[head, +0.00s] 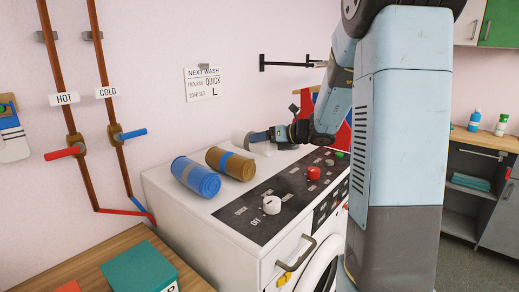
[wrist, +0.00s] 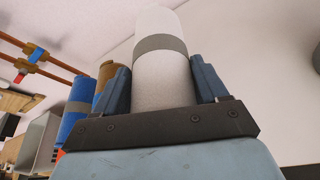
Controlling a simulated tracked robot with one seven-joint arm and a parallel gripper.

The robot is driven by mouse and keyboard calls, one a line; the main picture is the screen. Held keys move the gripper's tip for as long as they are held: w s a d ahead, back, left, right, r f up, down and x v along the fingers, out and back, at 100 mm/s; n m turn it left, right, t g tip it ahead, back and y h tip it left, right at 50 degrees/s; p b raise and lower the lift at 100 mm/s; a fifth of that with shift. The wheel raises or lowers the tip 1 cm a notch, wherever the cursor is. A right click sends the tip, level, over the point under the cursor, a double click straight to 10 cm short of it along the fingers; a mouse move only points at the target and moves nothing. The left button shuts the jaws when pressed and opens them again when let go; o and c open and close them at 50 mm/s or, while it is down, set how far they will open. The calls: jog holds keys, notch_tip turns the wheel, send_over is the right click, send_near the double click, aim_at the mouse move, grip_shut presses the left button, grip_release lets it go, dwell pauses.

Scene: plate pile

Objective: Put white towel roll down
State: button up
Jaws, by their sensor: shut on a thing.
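The white towel roll (wrist: 163,80), with a grey band, is between the two fingers of my gripper (wrist: 163,85) in the wrist view. The fingers are shut on its sides. In the head view my gripper (head: 262,137) is over the far part of the white washing machine's top (head: 165,190). The white roll (head: 240,138) shows there only in part, at the gripper's left end. I cannot tell whether the roll touches the machine top. A blue towel roll (head: 196,178) and a brown towel roll (head: 231,163) lie side by side on the machine, nearer than the white roll.
The control panel (head: 290,203) has a white knob (head: 271,204) and a red knob (head: 313,173). A wooden surface with a teal box (head: 138,268) is at the lower left. Hot and cold pipes (head: 112,70) run up the wall. A wall bracket (head: 285,64) is behind my gripper.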

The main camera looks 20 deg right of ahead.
jog(key=shift+f, duration=1.4)
jog(key=shift+f, duration=0.1)
jog(key=o, duration=1.2)
jog(key=shift+c, duration=0.2)
